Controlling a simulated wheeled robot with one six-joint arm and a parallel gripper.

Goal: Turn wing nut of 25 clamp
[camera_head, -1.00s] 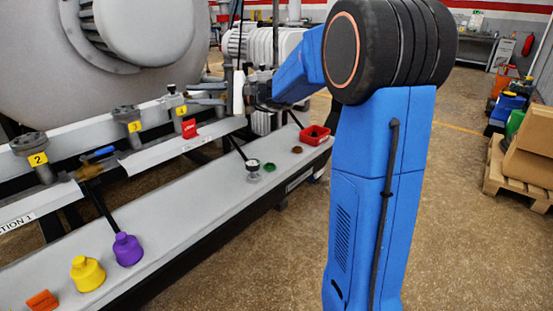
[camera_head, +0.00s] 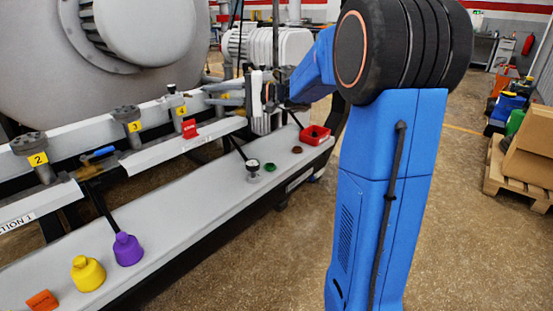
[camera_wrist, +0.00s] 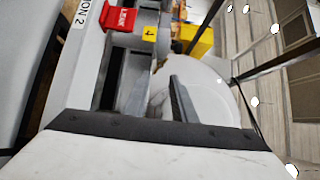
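My gripper (camera_head: 255,92) is at the far right end of the grey rail, beside grey pipe fittings (camera_head: 222,98). In the wrist view, the gripper's dark edge and white body fill the bottom, and a dark finger-like slab stands near a pale grey fitting (camera_wrist: 159,98). I cannot make out the wing nut or the number 25 clamp in either view.
Valves with yellow labels 2 (camera_head: 38,158), 3 (camera_head: 134,127) and 4 (camera_head: 181,110) stand along the rail. A red tag (camera_head: 190,129) sits beside valve 4.

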